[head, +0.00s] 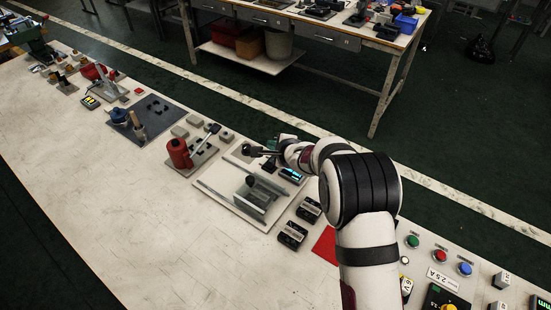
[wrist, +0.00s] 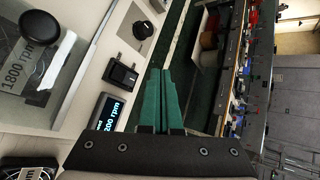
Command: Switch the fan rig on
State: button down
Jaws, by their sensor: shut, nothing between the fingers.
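The fan rig is a flat pale plate (head: 222,198) with a clear-walled duct (head: 262,192) in the middle of the bench. In the wrist view, its black switch (wrist: 122,74) sits between a round black knob (wrist: 143,29) and a lit display (wrist: 107,117). The display shows blue digits ending "200 rpm"; its lower end is partly hidden. It also glows in the head view. My gripper (wrist: 159,72) has its green fingers closed together and empty. In the wrist view they appear just right of the switch, seemingly apart from it. The switch's position is unclear.
A label (wrist: 17,72) reads "1800 rpm" beside a black ball (wrist: 39,18). A red device with a lever (head: 180,153) stands left of the rig. Black boxes (head: 292,235) and a red mat (head: 326,244) lie nearer. The bench's front left is clear.

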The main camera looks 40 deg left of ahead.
jog(key=shift+w+f, duration=0.3)
jog(key=shift+f, duration=0.6)
jog(key=shift+w+f, duration=0.3)
jog(key=shift+f, duration=0.6)
jog(key=shift+w+f, duration=0.3)
jog(key=shift+f, duration=0.6)
jog(key=shift+f, duration=0.1)
jog(key=shift+w+f, duration=0.1)
jog(key=shift+f, duration=0.2)
jog(key=shift+w+f, duration=0.15)
jog(key=shift+f, duration=0.2)
jog(key=shift+r, duration=0.1)
dwell(0.4)
jog(key=shift+s+r, duration=0.25)
jog(key=shift+r, duration=0.45)
jog(key=shift+s+r, duration=0.25)
jog(key=shift+r, duration=0.55)
jog(key=shift+s+r, duration=0.3)
jog(key=shift+r, duration=0.45)
jog(key=shift+s+r, duration=0.25)
jog(key=shift+r, duration=0.55)
